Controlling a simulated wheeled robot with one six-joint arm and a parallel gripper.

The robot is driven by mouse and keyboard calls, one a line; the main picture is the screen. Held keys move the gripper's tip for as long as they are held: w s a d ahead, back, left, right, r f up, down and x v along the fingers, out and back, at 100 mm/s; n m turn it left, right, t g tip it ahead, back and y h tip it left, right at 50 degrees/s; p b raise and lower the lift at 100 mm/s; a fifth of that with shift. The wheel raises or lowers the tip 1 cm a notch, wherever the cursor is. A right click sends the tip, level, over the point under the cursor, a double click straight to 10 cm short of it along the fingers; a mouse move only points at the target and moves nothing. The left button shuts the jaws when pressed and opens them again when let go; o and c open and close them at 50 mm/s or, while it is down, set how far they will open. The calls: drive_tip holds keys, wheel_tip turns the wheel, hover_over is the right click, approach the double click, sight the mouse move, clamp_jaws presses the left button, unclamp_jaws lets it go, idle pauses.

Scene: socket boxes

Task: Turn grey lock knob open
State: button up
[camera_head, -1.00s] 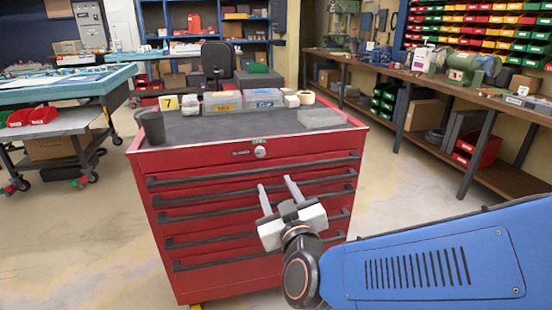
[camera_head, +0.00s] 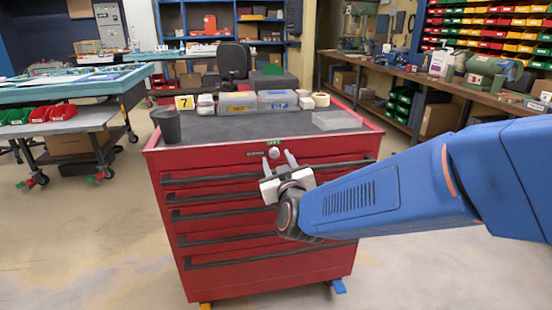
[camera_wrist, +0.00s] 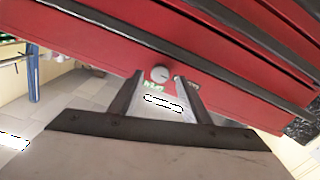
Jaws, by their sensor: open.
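The grey lock knob (camera_head: 274,153) is a small round knob at the top centre of the red tool cabinet's (camera_head: 230,225) front. It also shows in the wrist view (camera_wrist: 160,74), just beyond and between the fingertips. My gripper (camera_head: 279,156) is open and empty, its two fingers pointing at the knob from the front. In the head view the fingertips lie on either side of the knob. I cannot tell whether they reach around it or stop short of it. A green label (camera_head: 273,142) sits by the knob.
The cabinet top carries a dark cup (camera_head: 167,126), several small boxes, a yellow "7" sign (camera_head: 184,102) and a clear tray (camera_head: 336,121). Drawer handles (camera_head: 215,197) stick out below the knob. A workbench (camera_head: 445,85) stands at right. The floor around the cabinet is open.

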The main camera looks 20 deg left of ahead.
sight(274, 153)
drive_tip(key=shift+x, duration=1.1)
drive_tip(key=c, duration=1)
drive_tip(key=shift+c, duration=0.2)
